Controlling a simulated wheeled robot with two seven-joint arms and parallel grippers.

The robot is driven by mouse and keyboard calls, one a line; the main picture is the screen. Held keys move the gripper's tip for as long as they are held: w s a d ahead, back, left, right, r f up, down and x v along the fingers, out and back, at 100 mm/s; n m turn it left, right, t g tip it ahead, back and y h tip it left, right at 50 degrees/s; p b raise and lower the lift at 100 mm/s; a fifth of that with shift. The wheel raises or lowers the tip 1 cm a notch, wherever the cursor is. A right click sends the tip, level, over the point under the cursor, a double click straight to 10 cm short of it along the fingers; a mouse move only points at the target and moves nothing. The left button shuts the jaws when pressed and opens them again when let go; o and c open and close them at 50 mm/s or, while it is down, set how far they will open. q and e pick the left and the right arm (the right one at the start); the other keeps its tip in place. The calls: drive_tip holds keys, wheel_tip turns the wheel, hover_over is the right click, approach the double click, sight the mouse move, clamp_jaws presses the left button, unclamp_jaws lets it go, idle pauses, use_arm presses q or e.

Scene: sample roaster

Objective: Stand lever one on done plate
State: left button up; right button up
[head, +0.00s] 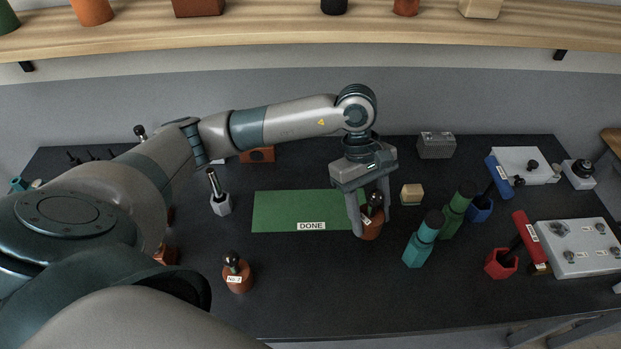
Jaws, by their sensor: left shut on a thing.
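The done plate (290,208) is a flat green rectangle labelled DONE in the middle of the dark table. My left gripper (373,220) points down at its right end, shut on a lever (371,231) with a brown base, black knob and white label. I cannot read that label. The held lever is roughly upright at the plate's right edge; I cannot tell whether it touches the table or plate. A similar lever marked No 2 (238,277) stands in front of the plate to the left. My right gripper is not in view.
A grey hexagonal piece with a black-knobbed lever (221,204) stands left of the plate. A wooden block (411,194), teal bottle (423,240) and green bottle (457,210) stand close right of my gripper. Red (501,264) and blue (480,210) cups are farther right. The plate is bare.

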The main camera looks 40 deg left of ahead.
sight(378, 211)
use_arm(q)
drive_tip(key=r+n+t+p, duration=0.1)
drive_tip(key=n, duration=0.1)
drive_tip(key=w+n+t+p, duration=0.1)
drive_tip(key=n, duration=0.2)
drive_tip(key=r+n+t+p, duration=0.1)
drive_tip(key=n+p, duration=0.1)
drive_tip(key=shift+w+r+n, duration=0.2)
drive_tip(key=shift+r+n, duration=0.1)
drive_tip(key=shift+r, duration=0.05)
drive_tip(key=n, duration=0.1)
drive_tip(key=n+p, duration=0.1)
drive_tip(key=n+t, duration=0.1)
drive_tip(key=shift+w+a+r, duration=0.25)
drive_tip(key=shift+w+a, duration=0.1)
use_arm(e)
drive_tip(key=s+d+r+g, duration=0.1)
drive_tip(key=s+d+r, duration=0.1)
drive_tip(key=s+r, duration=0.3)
use_arm(q)
drive_tip(key=shift+f, duration=0.1)
